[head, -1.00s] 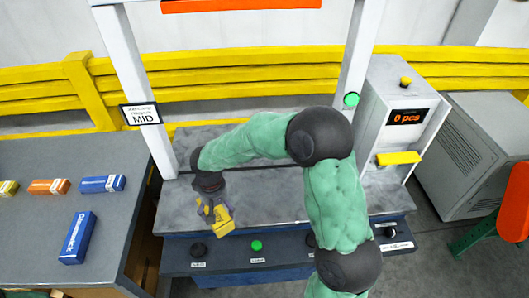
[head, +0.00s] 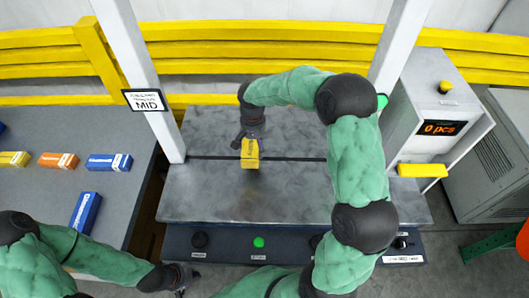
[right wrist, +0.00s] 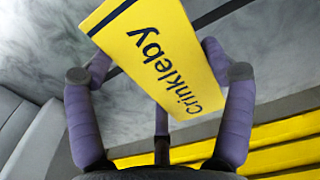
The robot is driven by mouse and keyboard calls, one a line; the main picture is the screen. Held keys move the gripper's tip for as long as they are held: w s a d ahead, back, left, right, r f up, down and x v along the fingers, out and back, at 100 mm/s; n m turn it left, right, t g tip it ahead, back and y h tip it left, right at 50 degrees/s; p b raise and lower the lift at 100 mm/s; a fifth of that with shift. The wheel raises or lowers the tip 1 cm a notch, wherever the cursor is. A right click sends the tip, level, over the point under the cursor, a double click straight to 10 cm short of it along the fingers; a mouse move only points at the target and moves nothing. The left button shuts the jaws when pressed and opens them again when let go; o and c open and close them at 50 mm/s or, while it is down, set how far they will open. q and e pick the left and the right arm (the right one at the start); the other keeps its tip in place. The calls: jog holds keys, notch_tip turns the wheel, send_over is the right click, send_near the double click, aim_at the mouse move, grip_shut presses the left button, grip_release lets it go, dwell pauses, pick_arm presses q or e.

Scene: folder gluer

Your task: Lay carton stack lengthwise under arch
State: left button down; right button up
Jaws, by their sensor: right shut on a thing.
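The yellow carton stack (head: 250,155) is held over the grey machine bed (head: 210,200), between the two white arch posts (head: 135,85). In the right wrist view it is a yellow carton (right wrist: 160,60) printed "Crinkleby" with a dark band at one end. My right gripper (head: 249,140) is shut on it; the purple fingers show on either side in the wrist view. I cannot tell whether it touches the bed. My left gripper (head: 184,280) is low at the front left, away from the carton; its fingers are too small to read.
The left table (head: 60,200) holds a yellow box (head: 12,159), an orange box (head: 58,161) and blue boxes (head: 108,162). A control panel with knobs and a green button (head: 258,242) runs along the bed's front. A counter box (head: 438,128) reading 0 pcs stands right.

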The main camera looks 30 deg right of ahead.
jog(key=d+f, duration=0.1)
jog(key=f, duration=0.1)
jog(key=d+f, duration=0.2)
jog(key=w+d+f+b, duration=0.1)
jog(key=d+f, duration=0.1)
jog(key=shift+w+f+b, duration=0.1)
jog(key=shift+f+b, duration=0.2)
jog(key=shift+f, duration=1.15)
jog(key=shift+f, duration=0.15)
jog(key=o, duration=1.2)
jog(key=shift+r, duration=0.2)
notch_tip(320, 180, up, 12)
jog(key=p, duration=0.2)
